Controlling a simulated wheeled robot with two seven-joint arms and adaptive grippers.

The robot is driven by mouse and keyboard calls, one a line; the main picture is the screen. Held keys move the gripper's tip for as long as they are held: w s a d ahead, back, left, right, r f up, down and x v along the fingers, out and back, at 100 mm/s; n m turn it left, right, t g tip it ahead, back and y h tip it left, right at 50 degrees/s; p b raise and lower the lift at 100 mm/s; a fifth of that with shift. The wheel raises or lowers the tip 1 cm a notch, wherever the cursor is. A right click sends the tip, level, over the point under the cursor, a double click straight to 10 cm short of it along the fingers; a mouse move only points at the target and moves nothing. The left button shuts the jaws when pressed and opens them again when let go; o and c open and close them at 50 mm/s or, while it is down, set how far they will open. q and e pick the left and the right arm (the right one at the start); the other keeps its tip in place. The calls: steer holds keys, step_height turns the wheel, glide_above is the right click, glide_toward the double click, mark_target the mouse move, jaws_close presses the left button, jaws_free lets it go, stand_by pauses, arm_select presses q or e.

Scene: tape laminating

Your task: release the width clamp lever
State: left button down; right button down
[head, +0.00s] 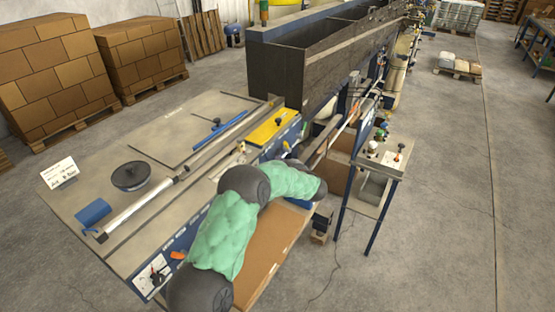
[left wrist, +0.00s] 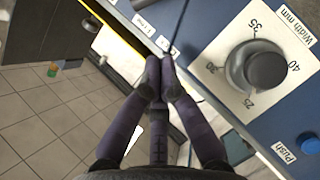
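In the left wrist view, my left gripper (left wrist: 160,78) has its two dark fingertips together in front of the blue panel edge, with nothing clearly seen between them. A thin dark line runs up from the tips across the panel; I cannot tell whether it is part of a lever. The grey width knob (left wrist: 262,68) is right of the tips, apart from them, on a white dial marked 25 to 40. In the head view, my left arm in its green sleeve reaches over the machine's front, hiding part of it; its fingertips are hidden there. I cannot make out the width clamp lever for certain.
The blue push button (left wrist: 308,143) is below the dial. A small stand with buttons (head: 378,152) is right of my arm. Open floor lies further right.

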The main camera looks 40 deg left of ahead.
arm_select(q)
steer(key=v, duration=0.5)
steer(key=shift+s+d+r, duration=0.1)
steer(key=shift+d+r, duration=0.15)
steer(key=shift+r, duration=0.05)
